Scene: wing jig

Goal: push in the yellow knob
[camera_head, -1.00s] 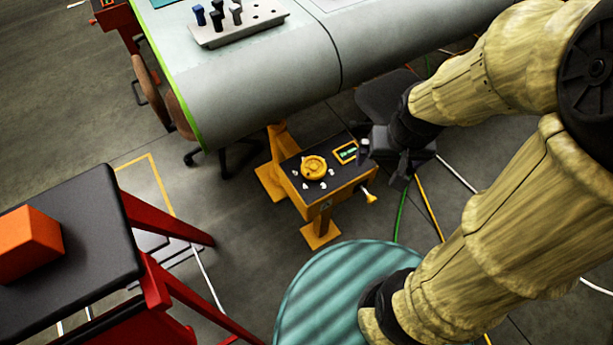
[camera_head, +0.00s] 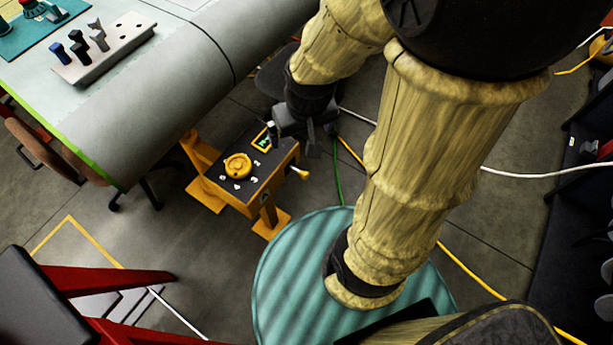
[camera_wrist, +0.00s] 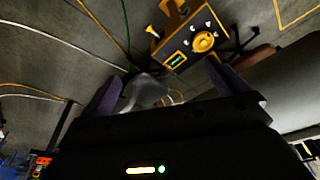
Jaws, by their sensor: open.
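A small yellow knob (camera_head: 299,172) sticks out on a short stem from the right side of the yellow control box (camera_head: 262,187). The box has a dark top with a round yellow dial (camera_head: 237,166) and several white marks. My gripper (camera_head: 302,135) is open and empty, and in the head view it appears just above the knob and the box's back right corner. Its height over the box is hard to judge. In the wrist view the knob (camera_wrist: 152,31) lies beyond the open fingers (camera_wrist: 160,88), apart from them.
A large grey wing panel (camera_head: 165,85) with a peg block (camera_head: 105,48) spans the upper left. A teal ribbed round surface (camera_head: 290,270) lies below my arm. A red-legged stand (camera_head: 120,282) is at lower left. Cables (camera_head: 470,268) cross the floor.

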